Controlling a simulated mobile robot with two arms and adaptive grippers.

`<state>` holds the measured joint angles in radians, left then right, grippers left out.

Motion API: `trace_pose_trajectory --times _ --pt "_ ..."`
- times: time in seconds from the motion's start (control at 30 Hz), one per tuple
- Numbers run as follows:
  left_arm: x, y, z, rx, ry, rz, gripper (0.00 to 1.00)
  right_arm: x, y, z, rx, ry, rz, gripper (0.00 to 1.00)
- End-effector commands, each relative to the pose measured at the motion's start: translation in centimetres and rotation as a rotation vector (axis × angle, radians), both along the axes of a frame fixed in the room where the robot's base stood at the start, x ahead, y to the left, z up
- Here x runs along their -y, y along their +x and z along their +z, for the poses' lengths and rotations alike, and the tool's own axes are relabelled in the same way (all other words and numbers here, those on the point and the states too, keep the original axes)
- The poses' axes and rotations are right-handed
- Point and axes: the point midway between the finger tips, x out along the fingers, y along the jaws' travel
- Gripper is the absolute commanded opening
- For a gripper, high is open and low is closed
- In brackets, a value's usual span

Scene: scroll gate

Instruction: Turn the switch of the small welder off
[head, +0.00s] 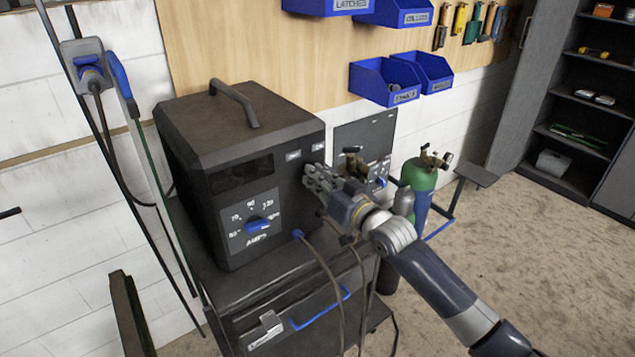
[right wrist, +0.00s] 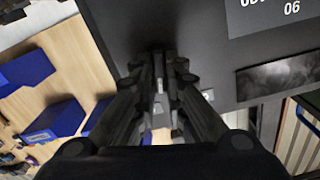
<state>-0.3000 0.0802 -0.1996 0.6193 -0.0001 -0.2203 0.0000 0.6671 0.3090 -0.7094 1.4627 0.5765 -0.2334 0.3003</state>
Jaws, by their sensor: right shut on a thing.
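The small welder (head: 235,140) is a dark box with a top handle. It stands on a dark cart, its front facing me. Its front has a blue amps knob (head: 257,226) and small white labels near the upper right. My right gripper (head: 318,182) is at the right part of this front, fingers against it. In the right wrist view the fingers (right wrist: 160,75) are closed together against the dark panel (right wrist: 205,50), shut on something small. The fingers hide it, presumably the switch. My left gripper is not in view.
The cart (head: 260,290) has a drawer with a blue handle (head: 320,308). Cables hang in front of it. A green and blue gas cylinder (head: 420,175) and a grey panel (head: 365,140) stand to the right. Blue bins (head: 385,82) hang on the wall. The floor at right is clear.

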Motion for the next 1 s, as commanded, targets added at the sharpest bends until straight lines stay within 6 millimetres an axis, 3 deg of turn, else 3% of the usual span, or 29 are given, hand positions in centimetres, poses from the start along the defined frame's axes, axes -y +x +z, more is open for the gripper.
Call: trace_pose_trajectory --times 0.4,1.0 --pt "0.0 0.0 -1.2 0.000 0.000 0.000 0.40 -0.2 -0.1 -0.2 0.234 -0.325 0.000 0.00" --pt "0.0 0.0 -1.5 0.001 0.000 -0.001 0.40 -0.4 -0.3 -0.2 0.502 -0.694 0.000 0.00"
